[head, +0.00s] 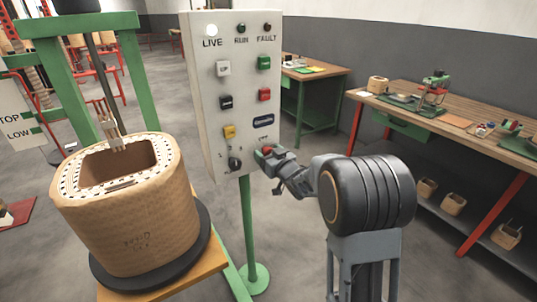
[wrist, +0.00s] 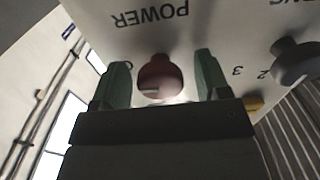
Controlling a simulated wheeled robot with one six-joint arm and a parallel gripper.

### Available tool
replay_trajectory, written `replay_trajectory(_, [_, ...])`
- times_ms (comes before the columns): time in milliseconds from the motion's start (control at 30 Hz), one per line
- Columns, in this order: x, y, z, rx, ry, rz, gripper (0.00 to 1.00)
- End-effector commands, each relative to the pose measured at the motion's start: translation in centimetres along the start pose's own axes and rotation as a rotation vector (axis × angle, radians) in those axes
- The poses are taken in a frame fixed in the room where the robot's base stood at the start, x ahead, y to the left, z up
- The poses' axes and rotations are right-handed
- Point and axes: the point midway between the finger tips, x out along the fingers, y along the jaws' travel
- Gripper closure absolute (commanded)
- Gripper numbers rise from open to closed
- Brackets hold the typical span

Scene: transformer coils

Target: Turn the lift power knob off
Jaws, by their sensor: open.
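The white control panel (head: 240,75) stands upright on a green post, with its LIVE lamp (head: 212,30) lit white. The red power knob (wrist: 160,78) is under the upside-down POWER label in the wrist view. A pale mark shows on the knob, but its setting is hard to read. My gripper (head: 266,156) is at the panel's lower right. In the wrist view its green fingers (wrist: 157,82) are open, one on each side of the knob, with gaps visible between fingers and knob. In the head view the gripper mostly hides the knob.
A dark selector knob (head: 235,164) is left of my gripper; it also shows in the wrist view (wrist: 295,62). Several buttons sit above. A wound coil (head: 135,225) stands at left beside a green frame. A workbench (head: 470,140) is at right.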

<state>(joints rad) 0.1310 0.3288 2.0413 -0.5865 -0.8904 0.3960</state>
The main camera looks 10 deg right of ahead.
Motion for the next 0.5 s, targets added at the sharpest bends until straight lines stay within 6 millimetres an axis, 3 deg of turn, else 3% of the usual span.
replay_trajectory(67, [-0.01, 0.0, 0.01, 0.0, 0.0, 0.0, 0.31])
replay_trajectory(500, [-0.03, 0.0, 0.01, 0.0, 0.0, 0.0, 0.73])
